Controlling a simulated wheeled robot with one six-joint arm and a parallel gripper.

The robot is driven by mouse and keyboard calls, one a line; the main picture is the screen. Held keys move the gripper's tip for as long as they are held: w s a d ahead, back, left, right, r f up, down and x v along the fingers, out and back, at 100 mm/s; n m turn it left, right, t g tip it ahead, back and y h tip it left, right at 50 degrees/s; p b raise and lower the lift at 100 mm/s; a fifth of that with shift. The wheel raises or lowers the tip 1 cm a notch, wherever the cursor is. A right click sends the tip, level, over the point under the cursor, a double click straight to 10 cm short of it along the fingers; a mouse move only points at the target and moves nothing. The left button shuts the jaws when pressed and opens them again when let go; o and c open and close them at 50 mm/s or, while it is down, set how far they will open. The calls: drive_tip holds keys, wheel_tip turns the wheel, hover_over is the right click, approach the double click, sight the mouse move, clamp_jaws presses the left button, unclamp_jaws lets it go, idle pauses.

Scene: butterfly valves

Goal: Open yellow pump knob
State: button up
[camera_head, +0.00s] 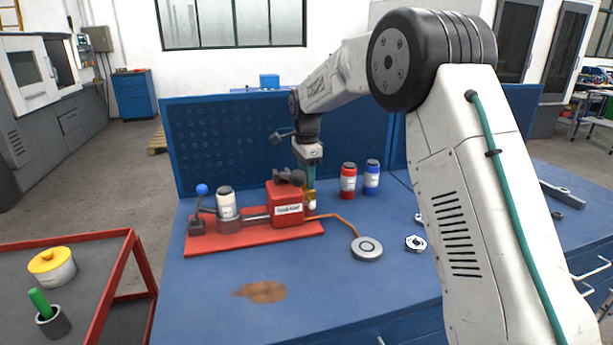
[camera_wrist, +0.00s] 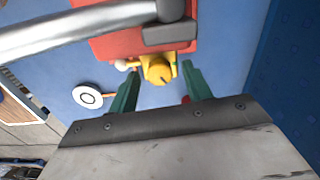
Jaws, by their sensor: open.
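The yellow pump knob (camera_wrist: 157,71) sticks out from the side of a red pump (camera_wrist: 110,47) in the wrist view. My gripper (camera_head: 309,186) points down there. In the wrist view, the green fingers of my gripper (camera_wrist: 160,74) are apart, one on each side of the knob. Gaps show between the fingers and the knob, and I see no clear contact.
The pump stands on a red base (camera_head: 240,241) on the blue bench (camera_head: 330,292). A red bottle (camera_head: 348,180) and a blue bottle (camera_head: 371,178) stand right of my gripper. An orange cable leads to a grey disc (camera_head: 367,249). The bench front is mostly clear.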

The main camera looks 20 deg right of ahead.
drive_tip(key=c, duration=1)
drive_tip(key=shift+o, duration=0.2)
drive_tip(key=shift+n, duration=2.2)
drive_tip(key=o, duration=1)
drive_tip(key=shift+c, duration=0.2)
